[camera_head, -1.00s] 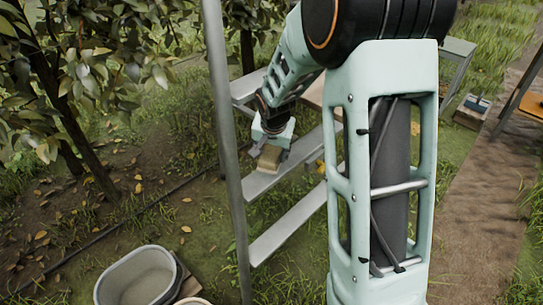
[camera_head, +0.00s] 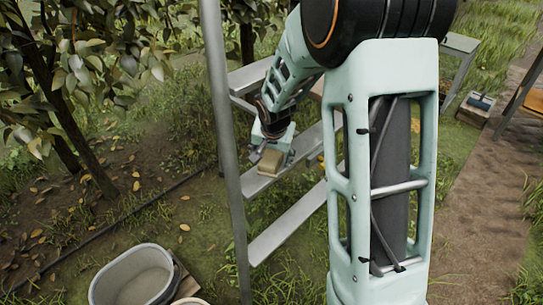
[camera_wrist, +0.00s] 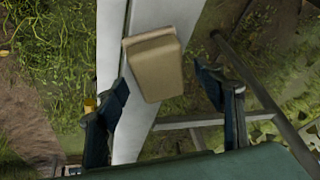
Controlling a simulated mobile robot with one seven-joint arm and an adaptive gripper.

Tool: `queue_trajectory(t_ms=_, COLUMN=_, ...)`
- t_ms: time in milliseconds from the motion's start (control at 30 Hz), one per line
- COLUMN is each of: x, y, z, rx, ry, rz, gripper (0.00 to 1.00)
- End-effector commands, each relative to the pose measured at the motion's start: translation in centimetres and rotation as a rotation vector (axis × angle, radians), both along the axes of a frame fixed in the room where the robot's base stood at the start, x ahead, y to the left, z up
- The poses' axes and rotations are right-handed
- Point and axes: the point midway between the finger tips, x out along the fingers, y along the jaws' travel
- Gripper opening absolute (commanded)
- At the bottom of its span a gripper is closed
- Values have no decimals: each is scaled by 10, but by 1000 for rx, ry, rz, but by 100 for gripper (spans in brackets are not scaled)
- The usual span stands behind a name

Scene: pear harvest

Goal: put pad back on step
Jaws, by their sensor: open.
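The pad (camera_head: 271,163) is a small tan block with a lip along one end. It rests on a grey ladder step (camera_head: 262,184) in the head view. In the wrist view the pad (camera_wrist: 155,66) lies over the pale step (camera_wrist: 135,128), turned a little and reaching past the step's right edge. My gripper (camera_head: 271,158) is over the step at the pad. In the wrist view my gripper (camera_wrist: 165,90) is open, its dark fingers standing apart on either side of the pad, with gaps visible between them and the pad.
A metal ladder post (camera_head: 226,150) stands close to the left of my gripper. Another step (camera_head: 285,222) lies below. A grey tub (camera_head: 132,275) stands on the ground at lower left.

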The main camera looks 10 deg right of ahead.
Motion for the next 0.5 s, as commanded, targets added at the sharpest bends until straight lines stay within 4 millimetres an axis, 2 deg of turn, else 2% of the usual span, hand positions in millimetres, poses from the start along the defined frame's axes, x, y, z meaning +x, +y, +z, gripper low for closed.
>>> queue_trajectory(t_ms=233, x=0, y=0, z=6, rx=0, ry=0, rz=0, gripper=62)
queue_trajectory(t_ms=367, x=-8, y=1, z=27, rx=0, ry=-2, rz=-1, gripper=62)
queue_trajectory(t_ms=500, x=-21, y=3, z=56, rx=0, ry=-3, rz=-1, gripper=62)
